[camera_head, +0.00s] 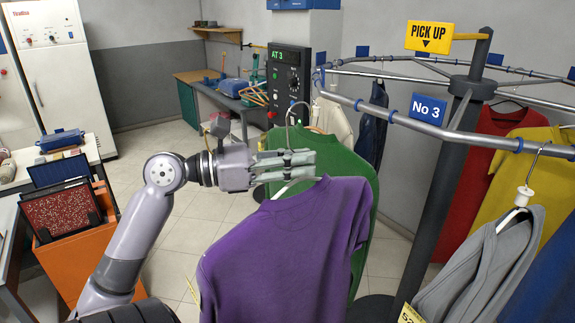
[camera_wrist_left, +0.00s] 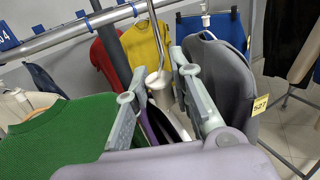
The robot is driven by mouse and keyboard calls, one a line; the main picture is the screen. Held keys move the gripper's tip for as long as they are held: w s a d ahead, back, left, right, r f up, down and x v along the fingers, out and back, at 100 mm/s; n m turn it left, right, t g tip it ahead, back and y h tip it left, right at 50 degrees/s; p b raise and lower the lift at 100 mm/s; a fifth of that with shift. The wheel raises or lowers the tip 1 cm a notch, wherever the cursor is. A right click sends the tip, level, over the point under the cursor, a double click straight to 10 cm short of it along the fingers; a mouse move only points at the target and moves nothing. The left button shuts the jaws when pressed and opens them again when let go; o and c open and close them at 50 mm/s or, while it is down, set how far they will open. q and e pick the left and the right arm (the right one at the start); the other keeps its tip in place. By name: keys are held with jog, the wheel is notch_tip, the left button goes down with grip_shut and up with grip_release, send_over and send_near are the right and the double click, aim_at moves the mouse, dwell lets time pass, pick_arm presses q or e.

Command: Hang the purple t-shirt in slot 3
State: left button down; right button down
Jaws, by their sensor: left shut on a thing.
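The purple t-shirt (camera_head: 290,250) hangs from a white hanger (camera_head: 290,188) in the head view. My left gripper (camera_head: 312,165) is shut on the hanger's neck, above the collar. The hanger's metal hook (camera_head: 292,108) stands up over the gripper, left of the round rail (camera_head: 390,115) and seemingly clear of it. In the left wrist view the fingers (camera_wrist_left: 160,95) close around the white hanger neck (camera_wrist_left: 160,85), and only a sliver of purple shows below. A blue "No 3" sign (camera_head: 428,109) is on the near rail. My right gripper is out of view.
A green sweater (camera_head: 340,165) hangs just behind the purple t-shirt. A grey garment (camera_head: 480,265) hangs at the right, with red (camera_head: 480,170) and yellow (camera_head: 535,165) ones behind. The dark post (camera_head: 435,200) stands mid-right. A control box reading "AT 3" (camera_head: 289,80) is behind.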

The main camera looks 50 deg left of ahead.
pick_arm(q)
jog(key=shift+w+d+b, duration=0.2)
jog(key=shift+w+b, duration=0.5)
jog(key=shift+w, duration=1.4)
jog(key=shift+w+d+b, duration=0.15)
jog(key=shift+w+b, duration=0.5)
jog(key=shift+w, duration=1.4)
jog(key=shift+w+d, duration=0.15)
jog(key=shift+w, duration=1.3)
jog(key=shift+w+r, duration=0.15)
jog(key=shift+w, duration=0.55)
jog(key=shift+w+p, duration=0.35)
jog(key=shift+p, duration=0.05)
jog(key=shift+w+p, duration=0.35)
jog(key=shift+w, duration=0.15)
